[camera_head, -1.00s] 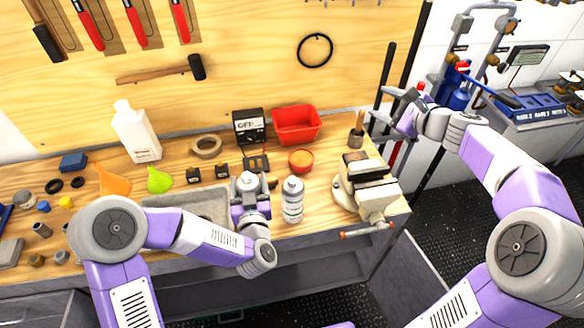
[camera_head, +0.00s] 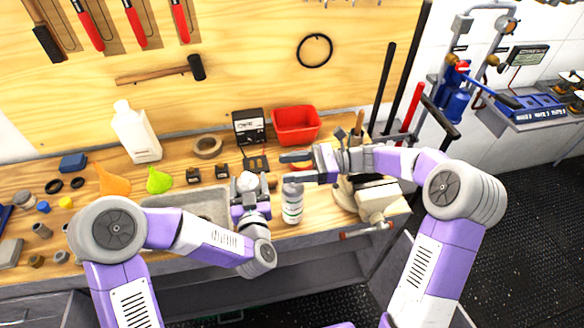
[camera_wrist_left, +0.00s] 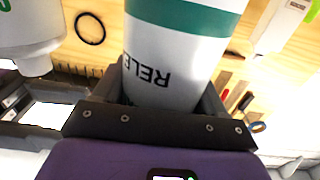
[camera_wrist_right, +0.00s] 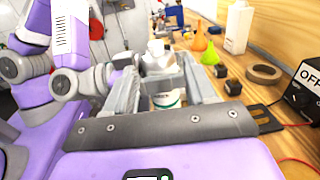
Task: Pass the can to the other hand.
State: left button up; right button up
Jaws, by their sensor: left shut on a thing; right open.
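The can (camera_wrist_left: 180,50) is white with a teal band and dark lettering; it fills the middle of the left wrist view between my left fingers. In the head view only the can's pale top (camera_head: 248,183) shows above my left gripper (camera_head: 250,203), which is shut on it over the bench. My right gripper (camera_head: 289,168) is open and empty, pointing left, just right of the held can. In the right wrist view, my left gripper and the pale can top (camera_wrist_right: 156,50) appear ahead, between the open right fingers.
A second white can with green print (camera_head: 292,203) stands on the bench below the right fingers. The vise (camera_head: 378,197) is under the right forearm. A red bin (camera_head: 296,124), a meter (camera_head: 249,125) and a tape roll (camera_head: 207,147) stand behind.

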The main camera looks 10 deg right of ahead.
aim_at(243, 175)
jog(key=shift+s+a+g, duration=0.2)
jog(key=shift+a+g, duration=0.1)
jog(key=shift+a, duration=0.05)
jog(key=a, duration=1.1)
jog(key=shift+w+a, duration=0.3)
grip_shut()
pick_arm(q)
jog(key=o, duration=1.4)
jog(key=shift+c, duration=0.2)
jog(key=shift+d, duration=0.2)
pick_arm(e)
jog(key=shift+s+a, duration=0.15)
jog(key=shift+a, duration=0.05)
pick_arm(q)
jog(key=shift+s, duration=0.1)
